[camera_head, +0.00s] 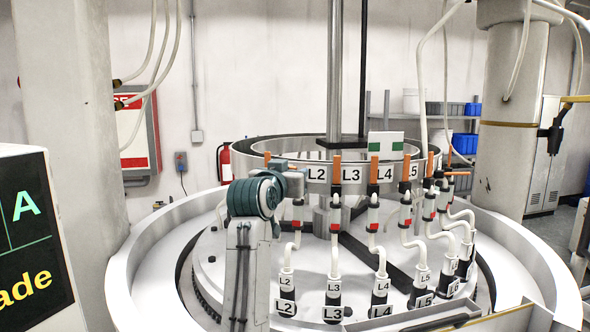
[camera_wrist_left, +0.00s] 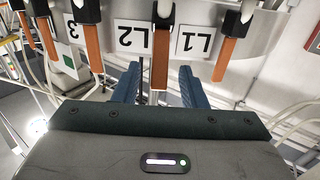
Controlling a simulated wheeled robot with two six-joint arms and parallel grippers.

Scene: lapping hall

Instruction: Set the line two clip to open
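The line two clip has an orange lever (camera_wrist_left: 160,68), seen in the left wrist view beside the L2 label (camera_wrist_left: 132,37). It stands straight out from its dark mount. My left gripper (camera_wrist_left: 160,78) is open, with one blue finger on each side of this lever in the picture; I see no clear contact. In the head view my left gripper (camera_head: 288,174) is at the ring just left of the L2 label (camera_head: 316,172) and hides the lever there. The L2 hose (camera_head: 296,237) runs down below it. My right gripper is not in view.
The L3 lever (camera_head: 336,166) and L4 lever (camera_head: 374,169) stand upright close to the right. In the wrist view the L1 lever (camera_wrist_left: 230,50) leans to one side. White hoses hang over the machine. A display screen (camera_head: 35,240) stands at the left.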

